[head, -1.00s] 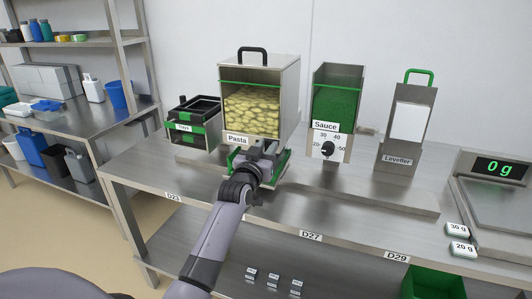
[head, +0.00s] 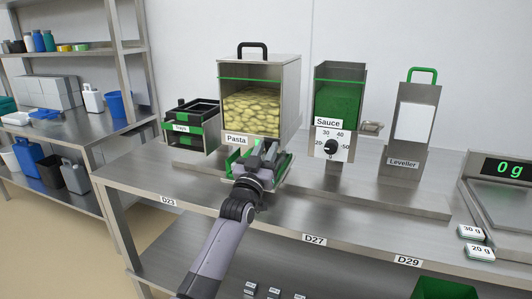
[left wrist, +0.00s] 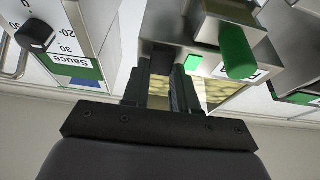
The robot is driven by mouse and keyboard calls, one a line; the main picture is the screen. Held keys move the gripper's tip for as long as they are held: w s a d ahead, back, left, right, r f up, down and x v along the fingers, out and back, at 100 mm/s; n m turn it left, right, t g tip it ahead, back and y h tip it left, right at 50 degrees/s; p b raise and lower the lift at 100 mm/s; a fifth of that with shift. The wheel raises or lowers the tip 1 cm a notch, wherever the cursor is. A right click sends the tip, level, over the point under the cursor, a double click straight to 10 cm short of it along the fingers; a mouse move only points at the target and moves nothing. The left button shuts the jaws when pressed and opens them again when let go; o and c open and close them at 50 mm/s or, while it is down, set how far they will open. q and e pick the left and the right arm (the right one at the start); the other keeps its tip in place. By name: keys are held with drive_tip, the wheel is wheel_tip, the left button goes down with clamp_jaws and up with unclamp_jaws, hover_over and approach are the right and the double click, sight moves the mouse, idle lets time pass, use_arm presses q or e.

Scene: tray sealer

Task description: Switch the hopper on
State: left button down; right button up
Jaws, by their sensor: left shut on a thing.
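The pasta hopper (head: 292,100) is a steel box with a black top handle, a clear front showing yellow pasta, and a "Pasta" label. My left gripper (head: 265,155) is at its lower front, just under the label, fingers pointing up. In the left wrist view the two dark fingers (left wrist: 173,85) are close together against the hopper's steel underside, shut on a small part that they mostly hide. A green cylindrical knob (left wrist: 237,50) stands beside the fingers in that view. Whether a switch is on or off cannot be seen. My right gripper is out of view.
The sauce hopper (head: 340,75) with its black dial (head: 331,147) stands right of the pasta hopper. The leveller (head: 404,165) and a scale reading 0 g (head: 508,170) are farther right. A trays holder (head: 190,142) stands left. The bench front (head: 190,185) is clear.

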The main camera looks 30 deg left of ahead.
use_arm(q)
drive_tip(key=c, duration=0.9)
unclamp_jaws()
drive_tip(key=shift+v, duration=3.6)
